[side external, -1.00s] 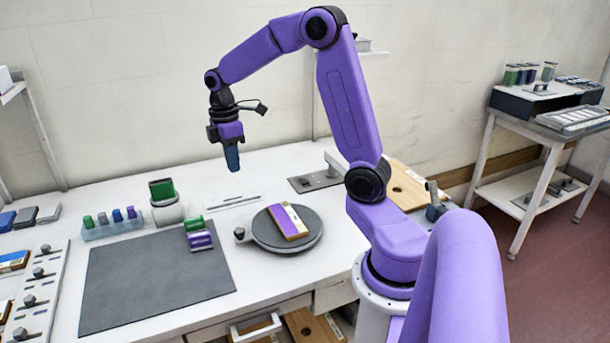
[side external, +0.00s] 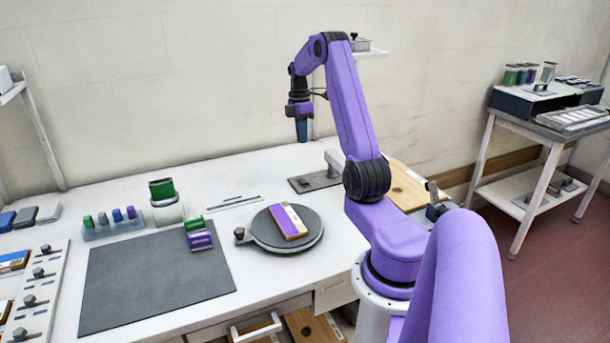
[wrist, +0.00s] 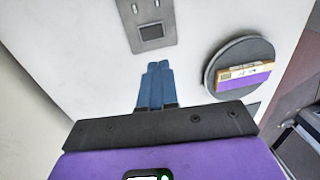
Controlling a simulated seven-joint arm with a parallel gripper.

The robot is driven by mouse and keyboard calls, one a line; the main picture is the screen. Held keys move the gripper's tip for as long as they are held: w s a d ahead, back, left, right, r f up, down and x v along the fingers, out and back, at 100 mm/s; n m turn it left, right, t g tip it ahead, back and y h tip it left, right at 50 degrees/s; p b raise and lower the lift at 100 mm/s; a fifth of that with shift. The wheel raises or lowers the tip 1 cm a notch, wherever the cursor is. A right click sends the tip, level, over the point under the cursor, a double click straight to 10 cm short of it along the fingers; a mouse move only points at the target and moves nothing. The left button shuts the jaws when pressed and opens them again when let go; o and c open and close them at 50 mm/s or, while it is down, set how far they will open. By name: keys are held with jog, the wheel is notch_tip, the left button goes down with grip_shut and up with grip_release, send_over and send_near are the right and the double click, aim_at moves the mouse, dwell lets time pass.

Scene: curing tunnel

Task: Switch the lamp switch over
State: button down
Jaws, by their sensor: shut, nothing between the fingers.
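My gripper (side external: 301,138) is shut and empty, pointing down in the air above the back of the white table. In the wrist view its blue fingers (wrist: 156,85) are together. A grey metal plate (side external: 308,184) lies at the back of the table, below and slightly right of my gripper in the side view. In the wrist view this plate (wrist: 133,28) is ahead of the fingertips, with a dark square and two small pale pieces on it. I cannot tell for sure which piece is the lamp switch.
A round grey turntable (side external: 263,234) carries a purple, white and tan block (side external: 288,221). A dark mat (side external: 150,280), a rack of small coloured pieces (side external: 110,229) and a white pot with a green top (side external: 165,203) stand left. A wooden board (side external: 405,185) lies right of the plate.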

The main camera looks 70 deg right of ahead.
aim_at(305, 182)
jog(key=shift+s+d, duration=0.1)
jog(key=shift+d, duration=0.05)
jog(key=shift+f, duration=0.1)
jog(key=f, duration=0.4)
jog(key=a+f, duration=0.1)
jog(key=f, duration=0.4)
jog(key=s+f, duration=0.1)
jog(key=f, duration=0.3)
jog(key=shift+s+a+f, duration=0.1)
jog(key=shift+a+f, duration=0.05)
jog(key=shift+f, duration=0.25)
jog(key=shift+s+a+f, duration=0.1)
jog(key=shift+f, duration=0.2)
